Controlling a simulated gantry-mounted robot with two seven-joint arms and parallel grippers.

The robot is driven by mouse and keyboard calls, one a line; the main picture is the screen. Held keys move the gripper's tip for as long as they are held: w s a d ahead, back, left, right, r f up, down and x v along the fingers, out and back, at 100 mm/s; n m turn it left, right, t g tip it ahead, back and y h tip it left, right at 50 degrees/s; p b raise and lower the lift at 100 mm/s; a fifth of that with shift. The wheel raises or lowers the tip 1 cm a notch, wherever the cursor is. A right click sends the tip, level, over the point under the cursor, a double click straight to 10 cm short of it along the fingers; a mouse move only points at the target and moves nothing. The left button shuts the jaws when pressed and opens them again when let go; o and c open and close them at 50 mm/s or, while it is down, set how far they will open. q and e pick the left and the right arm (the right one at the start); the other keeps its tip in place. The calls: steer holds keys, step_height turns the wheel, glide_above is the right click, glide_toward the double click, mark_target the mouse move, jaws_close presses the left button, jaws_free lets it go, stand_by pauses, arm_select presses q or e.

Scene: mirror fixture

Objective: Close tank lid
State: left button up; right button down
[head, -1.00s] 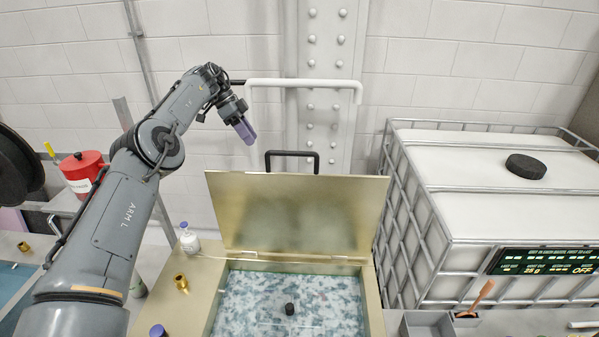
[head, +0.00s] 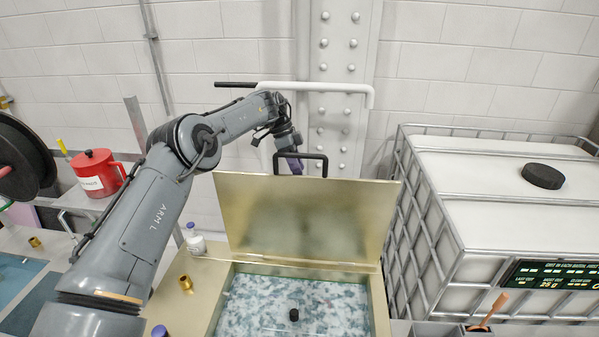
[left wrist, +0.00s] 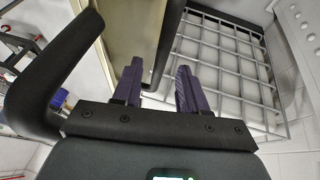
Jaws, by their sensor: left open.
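The gold tank lid (head: 305,222) stands open, tilted up from its hinge at the rear of the tank (head: 212,290). Its black handle (head: 322,160) rises from the lid's top edge. In the head view my left gripper (head: 294,168) is at the handle, its purple fingers partly seen through the loop and partly hidden by the lid. In the left wrist view the left gripper (left wrist: 160,64) is open, with a black bar of the handle (left wrist: 166,45) between or just beyond its fingers. Contact cannot be told. My right gripper is not in view.
Inside the tank is mottled blue-white liquid (head: 260,305) with a small black knob (head: 294,315). A caged white container (head: 480,170) stands close on the right. A white pipe (head: 330,87) runs behind the lid. A bottle (head: 195,242) and brass fitting (head: 185,283) sit left of the tank.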

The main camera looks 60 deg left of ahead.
arm_select(q)
steer(key=shift+x, duration=1.15)
jaws_close()
